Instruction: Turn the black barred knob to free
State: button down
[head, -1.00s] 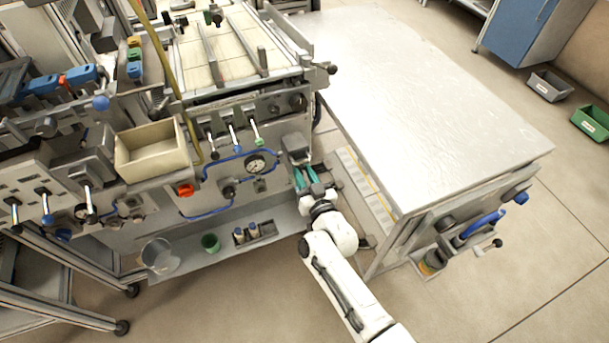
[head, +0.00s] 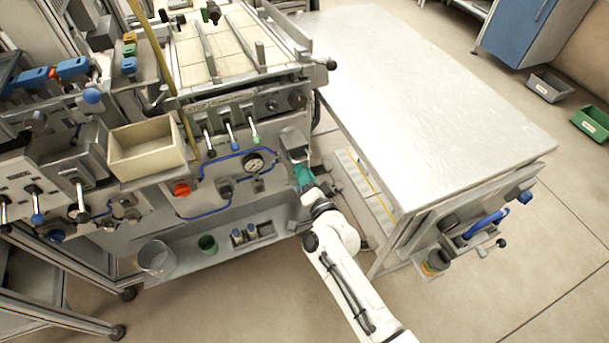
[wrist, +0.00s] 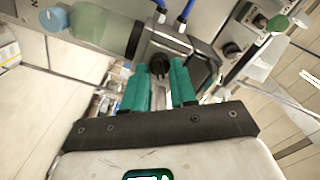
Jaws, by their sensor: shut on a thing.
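My gripper (head: 303,174) has teal fingers and reaches to the front of a grey box (head: 292,140) at the right end of the machine. In the wrist view, the black barred knob (wrist: 157,68) sits between the teal fingertips of my gripper (wrist: 160,72), with the grey housing (wrist: 168,40) behind it. The fingers are shut on the knob. In the head view the gripper and box hide the knob, and I cannot read any marking of its position.
A pressure gauge (head: 253,163) with blue tubing and several levers (head: 233,140) stand left of the gripper. A metal-topped table (head: 430,100) is close on the right. A lower shelf holds a green cup (head: 208,244) and a clear beaker (head: 156,258).

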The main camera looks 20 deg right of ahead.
jog(key=m, duration=0.3)
jog(key=m+b, duration=0.1)
jog(key=m, duration=0.2)
jog(key=shift+d+f, duration=0.1)
jog(key=shift+f, duration=0.1)
jog(key=shift+m, duration=0.4)
jog(key=c, duration=0.9)
grip_release()
jog(key=shift+c, duration=0.2)
jog(key=s+p, duration=0.1)
jog(key=s, duration=1)
